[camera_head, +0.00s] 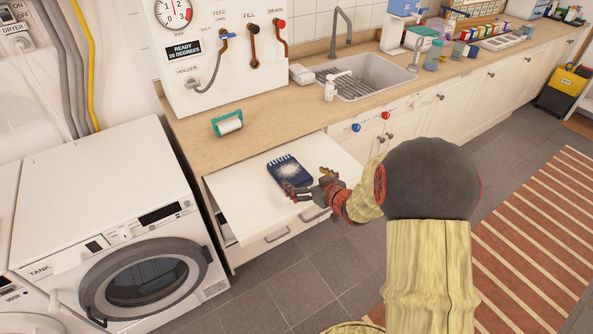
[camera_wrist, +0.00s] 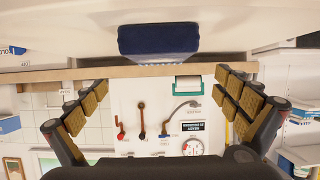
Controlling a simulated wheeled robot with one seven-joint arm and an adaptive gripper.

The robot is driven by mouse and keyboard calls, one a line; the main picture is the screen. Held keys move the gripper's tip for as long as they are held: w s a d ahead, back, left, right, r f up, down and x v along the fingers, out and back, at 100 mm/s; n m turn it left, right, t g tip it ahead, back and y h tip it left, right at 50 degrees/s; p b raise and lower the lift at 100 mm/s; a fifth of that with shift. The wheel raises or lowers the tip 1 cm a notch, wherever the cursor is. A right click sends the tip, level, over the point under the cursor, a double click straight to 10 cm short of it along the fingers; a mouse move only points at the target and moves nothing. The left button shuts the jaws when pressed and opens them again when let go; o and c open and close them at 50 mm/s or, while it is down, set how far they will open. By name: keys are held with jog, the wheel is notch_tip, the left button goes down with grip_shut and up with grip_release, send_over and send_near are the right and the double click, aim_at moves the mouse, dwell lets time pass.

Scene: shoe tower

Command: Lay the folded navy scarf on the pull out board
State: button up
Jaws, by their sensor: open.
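The folded navy scarf (camera_head: 288,169), with a pale pattern and a fringed edge, lies flat on the white pull out board (camera_head: 238,188). In the wrist view the scarf (camera_wrist: 158,40) shows as a plain dark blue block on the pale board (camera_wrist: 250,35). My gripper (camera_head: 312,184) is open and empty, close to the scarf's near side. In the wrist view its fingers (camera_wrist: 163,98) are spread wide, with the scarf beyond them and not between them. The head view does not show clearly whether a fingertip touches the scarf.
A wooden counter (camera_head: 200,142) runs behind the board, with a green-framed roll (camera_head: 228,123) on it. A washing machine (camera_head: 110,230) stands to the left. A sink (camera_head: 362,78) lies farther back. The board's left part is clear.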

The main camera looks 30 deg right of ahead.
jog(key=shift+v, duration=0.85)
jog(key=s+a+r+m+g+h, duration=0.1)
jog(key=s+a+r+g+h, duration=0.1)
jog(key=r, duration=0.5)
jog(key=s+a+r+g+h, duration=0.1)
jog(key=s+a+r+h, duration=0.15)
jog(key=r, duration=0.55)
jog(key=s+a+r+g+y, duration=0.2)
jog(key=s+a, duration=0.5)
jog(key=s, duration=0.4)
jog(key=s+a+r+g+y, duration=0.2)
jog(key=s+a+g, duration=0.1)
jog(key=s+a, duration=0.5)
jog(key=s, duration=0.3)
jog(key=shift+s+a+r+n, duration=0.25)
jog(key=shift+s+r+n, duration=0.05)
jog(key=shift+r, duration=0.05)
